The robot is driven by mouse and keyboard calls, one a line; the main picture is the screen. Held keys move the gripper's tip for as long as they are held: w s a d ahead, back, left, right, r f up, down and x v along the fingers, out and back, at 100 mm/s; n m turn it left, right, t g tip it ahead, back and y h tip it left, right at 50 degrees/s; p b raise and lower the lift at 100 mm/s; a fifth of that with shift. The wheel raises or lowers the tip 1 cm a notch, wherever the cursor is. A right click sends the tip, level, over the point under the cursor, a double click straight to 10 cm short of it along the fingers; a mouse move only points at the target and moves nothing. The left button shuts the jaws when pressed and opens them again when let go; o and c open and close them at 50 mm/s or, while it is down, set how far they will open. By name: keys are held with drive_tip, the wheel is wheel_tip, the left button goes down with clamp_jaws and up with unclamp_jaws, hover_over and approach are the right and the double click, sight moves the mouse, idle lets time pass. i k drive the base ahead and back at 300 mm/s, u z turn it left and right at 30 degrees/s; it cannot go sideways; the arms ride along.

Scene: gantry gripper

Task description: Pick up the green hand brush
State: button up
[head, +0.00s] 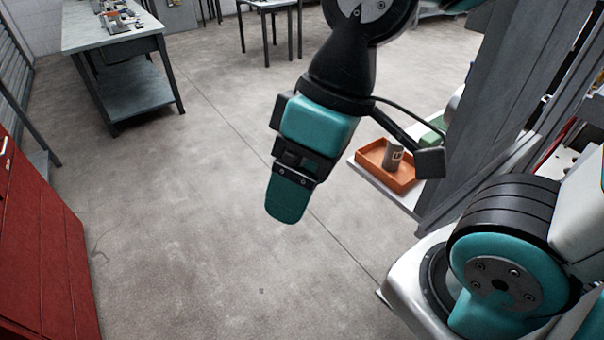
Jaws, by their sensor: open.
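My gripper (287,200) hangs in the middle of the head view, pointing down over bare floor. It is open, and nothing shows in it. Its fingers overlap from this angle, so the gap between them is hidden. I cannot make out a green hand brush for sure. A green object (434,135) shows at the right beside the orange tray, partly hidden behind a part of my arm. It is too covered to tell what it is. My gripper is left of it and apart from it.
An orange tray (371,163) holding a grey cup-like object (393,155) sits on a white surface (405,198) next to a grey upright panel (490,110). A workbench (85,35) with small items stands far left. A red cabinet (40,240) is near left. The middle floor is clear.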

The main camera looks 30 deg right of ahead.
sight(432, 138)
drive_tip(key=z, duration=2.1)
drive_tip(key=k, duration=1.15)
drive_tip(key=u, duration=0.95)
drive_tip(key=i, duration=1.25)
drive_tip(key=z, duration=0.65)
